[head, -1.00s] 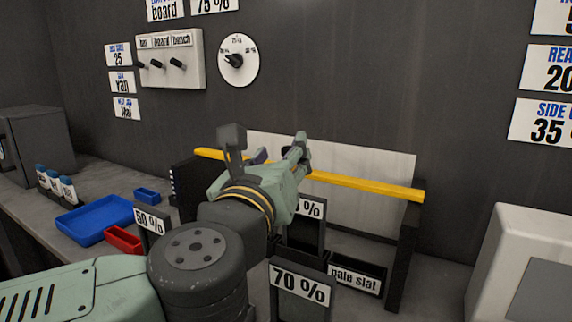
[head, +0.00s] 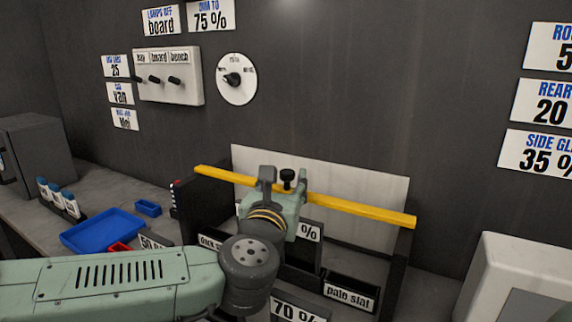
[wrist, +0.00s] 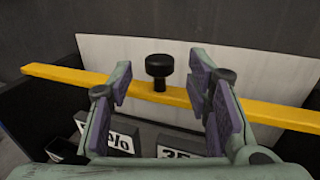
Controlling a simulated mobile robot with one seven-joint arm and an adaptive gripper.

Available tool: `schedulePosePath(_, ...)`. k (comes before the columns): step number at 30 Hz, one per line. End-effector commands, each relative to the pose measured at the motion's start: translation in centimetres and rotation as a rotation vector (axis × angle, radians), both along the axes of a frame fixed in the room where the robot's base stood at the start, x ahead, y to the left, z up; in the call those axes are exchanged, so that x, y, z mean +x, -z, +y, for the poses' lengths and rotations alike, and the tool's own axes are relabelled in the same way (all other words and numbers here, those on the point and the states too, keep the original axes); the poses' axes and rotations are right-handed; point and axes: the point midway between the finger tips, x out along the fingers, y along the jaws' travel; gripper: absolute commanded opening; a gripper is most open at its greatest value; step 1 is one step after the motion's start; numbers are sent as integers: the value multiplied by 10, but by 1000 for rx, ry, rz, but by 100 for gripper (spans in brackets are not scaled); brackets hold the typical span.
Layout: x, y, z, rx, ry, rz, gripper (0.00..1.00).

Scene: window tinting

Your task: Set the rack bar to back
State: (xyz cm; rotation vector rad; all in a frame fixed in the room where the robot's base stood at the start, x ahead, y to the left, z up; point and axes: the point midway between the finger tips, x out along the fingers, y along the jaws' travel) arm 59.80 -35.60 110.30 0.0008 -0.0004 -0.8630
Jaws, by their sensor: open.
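The rack bar (head: 365,207) is a long yellow bar lying across the top of a dark rack (head: 401,262), in front of a white panel (head: 380,180). A black knob (head: 287,176) stands upright on the bar near its middle. In the wrist view the knob (wrist: 159,68) and the yellow bar (wrist: 270,110) show ahead, the knob between the fingers in the picture. My gripper (head: 284,185) is open, its two fingers spread to either side of the knob. The wrist view shows my gripper (wrist: 160,92) empty, with purple pads apart. I cannot tell whether the fingers touch the bar.
Slots with cards, including a "pale slat" bin (head: 350,292) and a 70 % card (head: 297,309), stand below the bar. A white box (head: 515,280) stands at right. A wall dial (head: 235,79) is above.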

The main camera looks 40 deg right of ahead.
Motion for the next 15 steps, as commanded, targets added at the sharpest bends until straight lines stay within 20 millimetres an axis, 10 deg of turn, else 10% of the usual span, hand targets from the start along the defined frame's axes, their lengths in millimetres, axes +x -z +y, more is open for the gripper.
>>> schedulePosePath(15,18,1,-21,0,0,0,45)
